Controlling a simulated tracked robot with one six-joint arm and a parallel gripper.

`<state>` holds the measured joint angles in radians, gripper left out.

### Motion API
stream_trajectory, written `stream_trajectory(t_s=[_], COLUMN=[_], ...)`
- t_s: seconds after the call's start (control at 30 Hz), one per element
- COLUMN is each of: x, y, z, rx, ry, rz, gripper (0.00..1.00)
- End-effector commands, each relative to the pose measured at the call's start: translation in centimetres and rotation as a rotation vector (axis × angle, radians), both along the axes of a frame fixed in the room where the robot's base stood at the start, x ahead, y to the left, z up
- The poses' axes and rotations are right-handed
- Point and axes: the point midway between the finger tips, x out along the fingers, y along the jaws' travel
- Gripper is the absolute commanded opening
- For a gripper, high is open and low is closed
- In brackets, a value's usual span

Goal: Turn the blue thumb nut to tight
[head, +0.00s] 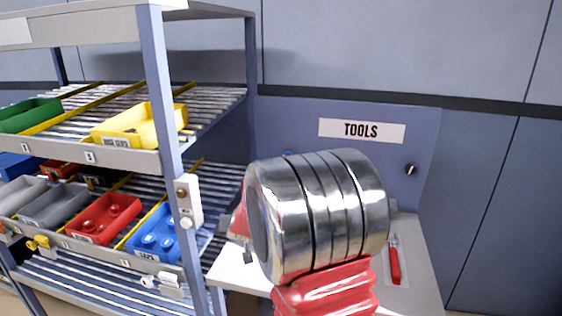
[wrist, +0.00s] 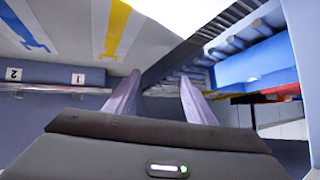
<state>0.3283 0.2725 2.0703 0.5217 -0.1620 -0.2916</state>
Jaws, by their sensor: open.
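I cannot make out the blue thumb nut for certain in either view. In the head view a small blue spot shows at the upper left edge of my arm, against the tools panel (head: 430,140); it is too small to identify. My gripper (wrist: 157,88) shows in the wrist view with its two fingers apart and nothing between them. Beyond the fingers are rollers of a shelf. In the head view my metal and red arm covers the middle of the panel and bench, and my gripper is not clearly seen.
A roller rack stands at left, with a yellow bin (head: 136,125), a green bin (head: 30,115), a red bin (head: 103,218) and a blue bin (head: 157,235). Its grey post (head: 165,120) is close to my arm. A white bench (head: 425,270) carries a red-handled tool (head: 394,264).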

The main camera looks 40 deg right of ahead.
Motion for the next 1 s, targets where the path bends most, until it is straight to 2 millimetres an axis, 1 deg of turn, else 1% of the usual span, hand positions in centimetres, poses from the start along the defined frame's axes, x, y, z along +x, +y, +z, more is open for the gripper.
stream_trajectory(t_s=[0.03,0.1,0.23,0.3,0.4,0.5,0.6,0.7,1.0], x=[1.0,2.0,3.2,3.4,3.3,2.8,2.3,2.0,1.9], y=[-1.7,-4.1,-8.2,-10.2,-12.7,-14.3,-15.2,-15.5,-15.5], z=[0.0,0.7,2.5,3.7,5.8,8.0,9.5,10.3,10.5], rx=[-0.033,-0.084,-0.191,-0.254,-0.347,-0.429,-0.488,-0.515,-0.52], ry=[-0.035,-0.091,-0.189,-0.238,-0.302,-0.352,-0.381,-0.394,-0.395], rz=[-0.032,-0.082,-0.177,-0.229,-0.302,-0.361,-0.397,-0.414,-0.416], gripper=[0.5,0.5,0.5,0.5,0.5,0.5,0.5,0.5,0.5])
